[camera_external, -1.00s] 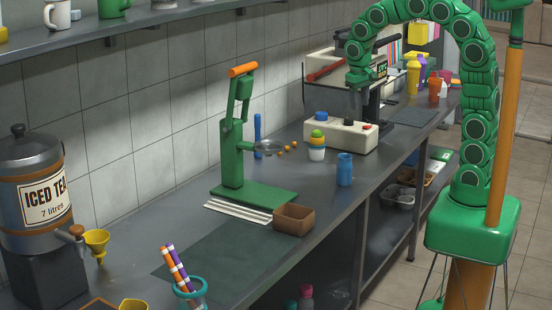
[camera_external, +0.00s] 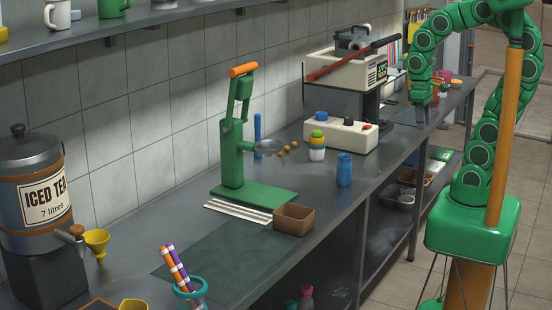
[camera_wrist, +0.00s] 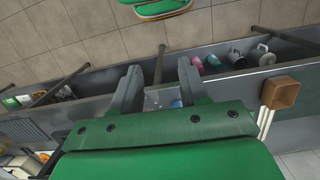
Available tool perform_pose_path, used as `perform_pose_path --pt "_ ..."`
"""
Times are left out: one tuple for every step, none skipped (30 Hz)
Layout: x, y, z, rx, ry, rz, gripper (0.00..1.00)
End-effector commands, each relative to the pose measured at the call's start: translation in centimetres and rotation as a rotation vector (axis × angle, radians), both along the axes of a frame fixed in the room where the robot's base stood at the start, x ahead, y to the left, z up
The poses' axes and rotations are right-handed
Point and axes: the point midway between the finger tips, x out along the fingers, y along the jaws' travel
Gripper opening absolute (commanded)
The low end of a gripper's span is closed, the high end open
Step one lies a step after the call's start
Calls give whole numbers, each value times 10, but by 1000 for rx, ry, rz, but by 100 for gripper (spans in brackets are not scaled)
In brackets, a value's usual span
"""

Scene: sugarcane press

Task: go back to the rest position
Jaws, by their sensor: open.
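My gripper (camera_external: 421,118) is at the back right in the external view, at the lower end of my curled green arm. It points down near the counter's front edge, right of the beige machine. In the wrist view its two grey fingers (camera_wrist: 158,82) are spread apart with nothing held between them. Part of a blue object (camera_wrist: 176,103) shows beyond them, partly hidden by the gripper's green body.
The beige machine (camera_external: 345,70) with a red lever stands on the counter (camera_external: 330,205). A green press (camera_external: 235,160), blue cup (camera_external: 344,170) and brown box (camera_external: 294,220) stand nearer. Open floor (camera_external: 400,275) lies in front of the counter.

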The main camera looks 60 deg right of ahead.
Motion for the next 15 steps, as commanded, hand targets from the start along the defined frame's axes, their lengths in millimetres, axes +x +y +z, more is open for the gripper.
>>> perform_pose_path --pt "-11 2 -2 6 5 11 44" --pt "-16 2 -4 8 10 19 44" --pt "-23 3 -5 12 16 26 44" --pt "-27 4 -6 14 19 31 44" --pt "-30 4 -7 16 22 35 44" --pt "-33 5 -8 17 24 40 44" --pt "-33 5 -8 17 24 40 44" --pt "-33 5 -8 17 24 40 44" --pt "-33 5 -8 17 24 40 44" --pt "-33 5 -8 17 24 40 44" --pt "-33 5 -8 17 24 40 44" --pt "-33 5 -8 17 24 40 44" --pt "-33 5 -8 17 24 40 44" --pt "-33 5 -8 17 24 40 44" --pt "-33 5 -8 17 24 40 44"
